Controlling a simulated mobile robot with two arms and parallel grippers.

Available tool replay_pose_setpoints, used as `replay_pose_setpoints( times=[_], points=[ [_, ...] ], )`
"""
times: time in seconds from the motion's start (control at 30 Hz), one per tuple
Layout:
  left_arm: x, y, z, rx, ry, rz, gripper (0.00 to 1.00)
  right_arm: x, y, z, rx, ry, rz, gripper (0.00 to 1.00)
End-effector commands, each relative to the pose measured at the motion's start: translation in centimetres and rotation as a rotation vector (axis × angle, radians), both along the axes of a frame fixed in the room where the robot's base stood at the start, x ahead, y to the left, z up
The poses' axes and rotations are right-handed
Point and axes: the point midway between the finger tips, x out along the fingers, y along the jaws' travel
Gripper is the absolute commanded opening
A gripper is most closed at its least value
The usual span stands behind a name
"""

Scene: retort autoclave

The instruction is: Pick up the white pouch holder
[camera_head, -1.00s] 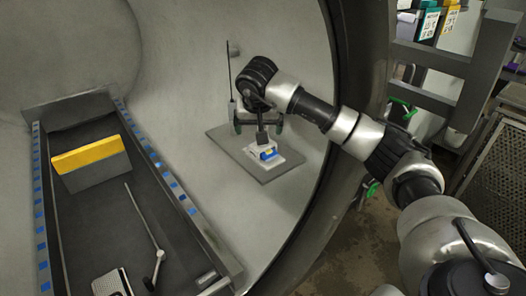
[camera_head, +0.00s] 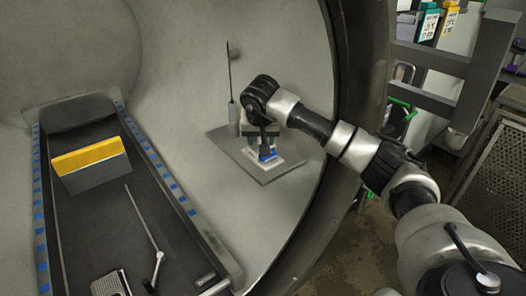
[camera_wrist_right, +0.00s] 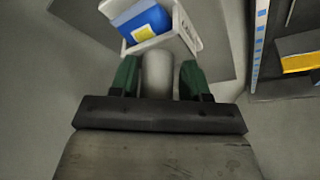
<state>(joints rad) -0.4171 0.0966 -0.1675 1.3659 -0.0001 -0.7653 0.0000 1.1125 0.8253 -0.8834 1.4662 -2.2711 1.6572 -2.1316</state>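The white pouch holder (camera_head: 290,163) sits on a grey plate (camera_head: 228,147) inside the round chamber, with a blue pouch (camera_head: 268,156) in it. In the right wrist view the holder (camera_wrist_right: 188,30) is at the top, just beyond the fingertips, with the blue and yellow pouch (camera_wrist_right: 148,24) inside. My right gripper (camera_wrist_right: 159,66) is open, its two green-sided fingers apart and not touching the holder. A pale rounded thing (camera_wrist_right: 157,76) shows between the fingers; I cannot tell whether it is behind them. In the head view my wrist partly hides the holder. My left gripper is not in view.
A grey cylinder with a thin rod (camera_head: 233,112) stands by the plate's back edge. A dark rail bed (camera_head: 95,222) with a yellow-topped block (camera_head: 92,158) lies to the left. The chamber's thick dark rim (camera_head: 352,70) stands close behind my right arm.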

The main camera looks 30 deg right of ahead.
Motion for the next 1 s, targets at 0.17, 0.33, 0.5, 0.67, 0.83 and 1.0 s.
replay_pose_setpoints(
  times=[0.17,0.33,0.5,0.67,0.83,1.0],
  points=[
    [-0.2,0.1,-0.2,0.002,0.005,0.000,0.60,-0.1,0.1,-0.3,0.001,0.006,0.001,0.17],
    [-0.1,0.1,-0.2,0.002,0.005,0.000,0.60,-0.1,0.1,-0.3,0.001,0.006,0.001,0.02],
    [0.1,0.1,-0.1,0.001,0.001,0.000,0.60,-0.1,0.1,-0.4,0.001,0.008,0.001,0.02],
    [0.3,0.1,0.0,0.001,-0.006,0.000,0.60,-0.1,0.1,0.4,0.000,0.007,0.002,0.02],
    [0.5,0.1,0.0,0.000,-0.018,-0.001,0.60,0.0,0.1,3.1,0.000,0.000,0.001,0.02],
    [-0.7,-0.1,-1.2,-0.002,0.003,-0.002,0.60,-2.5,-1.5,5.5,-0.003,0.002,-0.002,0.02]
  ],
)
